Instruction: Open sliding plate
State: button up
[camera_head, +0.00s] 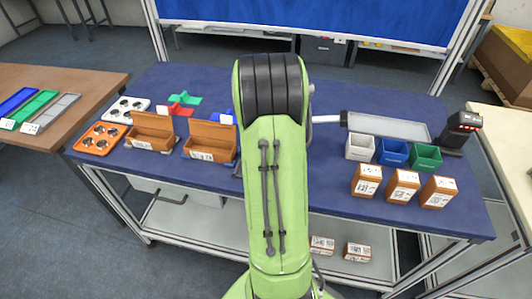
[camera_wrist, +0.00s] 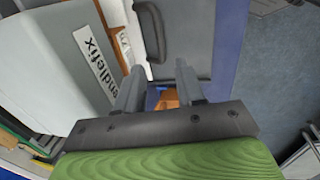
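A flat light-grey plate (camera_head: 388,127) lies at the back right of the blue table, with a pale bar (camera_head: 326,118) at its left end; I cannot tell whether it is the sliding plate. In the wrist view, a dark grey panel (camera_wrist: 184,35) lies beyond my gripper (camera_wrist: 160,68), beside a pale grey surface (camera_wrist: 50,65) with a partly readable label (camera_wrist: 97,55). My gripper's two fingers are apart, with nothing clearly held between them. Whether they touch the panel I cannot tell. In the head view my arm hides the gripper and the table's middle.
White, blue and green bins (camera_head: 393,152) stand in front of the plate, with orange boxes (camera_head: 403,186) before them. A black scanner (camera_head: 459,132) stands at the right. Two open brown boxes (camera_head: 152,131) and trays (camera_head: 100,139) are at the left of the blue table (camera_head: 330,200).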

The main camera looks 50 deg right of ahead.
jog(key=f, duration=0.2)
jog(key=d+f, duration=0.1)
jog(key=f, duration=0.2)
jog(key=f+b, duration=0.1)
jog(key=f, duration=0.1)
jog(key=shift+w+d+f, duration=0.15)
jog(key=shift+w+f, duration=0.05)
jog(key=shift+f, duration=0.05)
grip_shut()
